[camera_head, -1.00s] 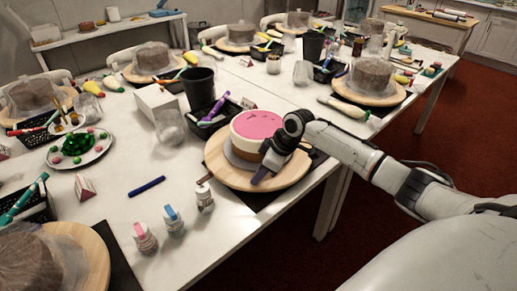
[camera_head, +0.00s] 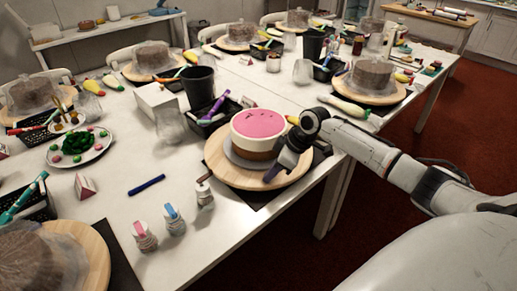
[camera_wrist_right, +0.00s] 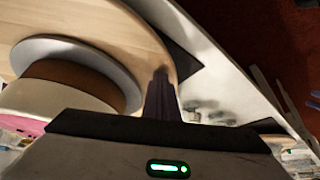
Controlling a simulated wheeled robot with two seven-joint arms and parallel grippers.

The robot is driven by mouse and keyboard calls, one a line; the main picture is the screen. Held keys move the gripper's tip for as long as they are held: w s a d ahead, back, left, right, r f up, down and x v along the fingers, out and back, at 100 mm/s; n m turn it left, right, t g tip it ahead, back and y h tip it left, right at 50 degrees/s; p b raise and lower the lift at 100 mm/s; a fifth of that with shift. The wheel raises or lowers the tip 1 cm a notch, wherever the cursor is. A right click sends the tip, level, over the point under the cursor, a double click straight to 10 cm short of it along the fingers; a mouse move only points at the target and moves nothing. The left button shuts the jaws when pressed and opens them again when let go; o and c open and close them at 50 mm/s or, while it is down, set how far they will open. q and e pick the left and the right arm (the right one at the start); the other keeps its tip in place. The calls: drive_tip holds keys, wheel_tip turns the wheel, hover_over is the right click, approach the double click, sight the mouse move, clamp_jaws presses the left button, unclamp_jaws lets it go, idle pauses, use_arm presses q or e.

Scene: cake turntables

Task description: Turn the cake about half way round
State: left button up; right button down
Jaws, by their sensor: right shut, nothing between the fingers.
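The cake (camera_head: 258,125) has a pink top with small dark marks, a white upper band and a brown lower part. It stands on a grey disc (camera_head: 237,157) on a round wooden turntable (camera_head: 222,167). My right gripper (camera_head: 272,175) is shut and empty, its fingertips low over the turntable's front right part, beside the cake. In the right wrist view the closed fingers (camera_wrist_right: 160,85) point at the wooden board (camera_wrist_right: 110,25) near its rim. The cake (camera_wrist_right: 65,90) is at left there, apart from the fingers. Whether they touch the board is unclear. My left gripper is not in view.
A black basket with a purple tool (camera_head: 212,110) stands behind the turntable. The table edge is close in front. Other covered cakes (camera_head: 372,75) stand further off.

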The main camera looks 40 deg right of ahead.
drive_tip(key=shift+s+d, duration=0.35)
drive_tip(key=shift+d, duration=0.3)
drive_tip(key=shift+s+d, duration=0.3)
drive_tip(key=shift+d, duration=0.35)
drive_tip(key=shift+r, duration=1.4)
drive_tip(key=shift+r, duration=0.1)
wheel_tip(320, 180, up, 6)
drive_tip(key=shift+f, duration=0.1)
